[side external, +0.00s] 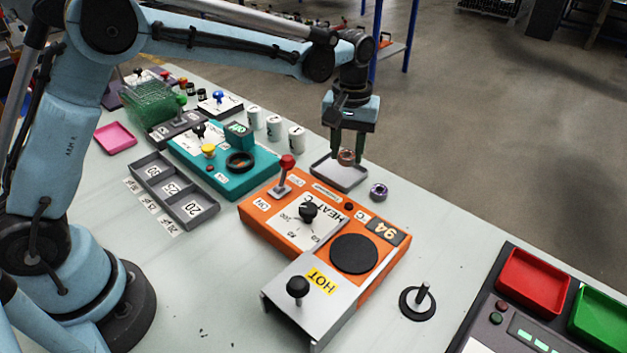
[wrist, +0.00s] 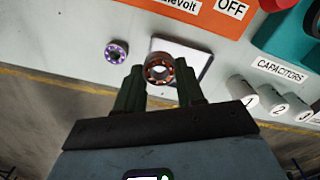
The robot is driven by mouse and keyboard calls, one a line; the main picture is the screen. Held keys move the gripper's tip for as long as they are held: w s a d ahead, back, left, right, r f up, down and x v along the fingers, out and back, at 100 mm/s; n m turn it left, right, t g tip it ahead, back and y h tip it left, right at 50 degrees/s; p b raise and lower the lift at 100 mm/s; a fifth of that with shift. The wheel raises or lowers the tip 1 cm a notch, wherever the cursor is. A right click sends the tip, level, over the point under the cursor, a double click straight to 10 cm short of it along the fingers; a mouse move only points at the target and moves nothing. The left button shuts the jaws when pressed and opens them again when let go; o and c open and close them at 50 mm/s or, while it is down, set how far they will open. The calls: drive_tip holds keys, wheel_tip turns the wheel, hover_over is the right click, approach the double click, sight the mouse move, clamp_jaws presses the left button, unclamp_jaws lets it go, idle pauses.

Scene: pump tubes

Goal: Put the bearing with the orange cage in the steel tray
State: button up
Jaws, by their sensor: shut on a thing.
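My gripper (side external: 348,146) is shut on the bearing with the orange cage (side external: 347,156), a small ring held between the green fingertips. In the wrist view the bearing (wrist: 159,70) shows its orange-brown cage between the fingers (wrist: 159,82). The steel tray (side external: 338,175) is a shallow grey tray on the table behind the orange heater. The bearing is above the tray in both views; the exact height gap is hard to tell. In the wrist view the tray (wrist: 190,52) lies partly hidden behind the bearing and the fingers.
A bearing with a purple cage (side external: 378,191) lies on the table to the right of the tray. The orange heater (side external: 270,213) stands in front of the tray. White numbered capacitor cups (side external: 274,128) stand to its left. The table's far edge is close behind the tray.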

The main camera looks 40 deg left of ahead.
sight(339, 173)
drive_tip(key=w+a+f, duration=0.1)
drive_tip(key=a, duration=0.1)
drive_tip(key=w+a+f, duration=0.1)
drive_tip(key=w, duration=0.1)
drive_tip(key=shift+a+f, duration=0.4)
drive_tip(key=shift+f, duration=2.05)
drive_tip(key=shift+f, duration=0.1)
drive_tip(key=o, duration=1.1)
drive_tip(key=shift+c, duration=0.2)
wheel_tip(339, 173, up, 12)
drive_tip(key=s+a+r+m+t, duration=0.3)
drive_tip(key=s+r, duration=0.3)
drive_tip(key=s, duration=0.4)
drive_tip(key=s+a+f+m+t, duration=0.2)
drive_tip(key=s+f+t, duration=0.2)
drive_tip(key=s, duration=0.8)
drive_tip(key=shift+s+a+f, duration=0.15)
drive_tip(key=shift+a+f, duration=0.1)
drive_tip(key=shift+f, duration=0.2)
